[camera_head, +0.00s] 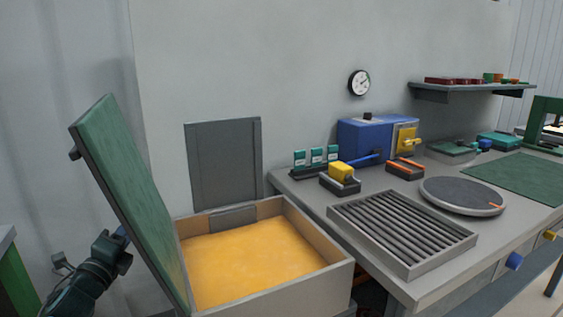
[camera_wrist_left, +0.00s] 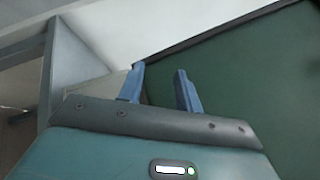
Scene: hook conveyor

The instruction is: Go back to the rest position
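My left gripper (camera_head: 122,231) is at the lower left, by the outer side of a tilted green lid (camera_head: 125,190). In the left wrist view my left gripper (camera_wrist_left: 158,74) has its two blue fingers apart, with nothing visible between them. The green panel (camera_wrist_left: 245,75) fills the right of that view beyond the fingers; I cannot tell whether they touch it. The lid stands raised at the left side of an open box (camera_head: 285,290) with a yellow-orange inside. My right gripper is in neither view.
A grey workbench (camera_head: 440,283) to the right holds a roller tray (camera_head: 400,232), a round turntable (camera_head: 462,196), a blue machine (camera_head: 365,140) and a green mat (camera_head: 520,176). A grey panel (camera_head: 225,163) stands behind the box. A wall shelf (camera_head: 465,88) is at the upper right.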

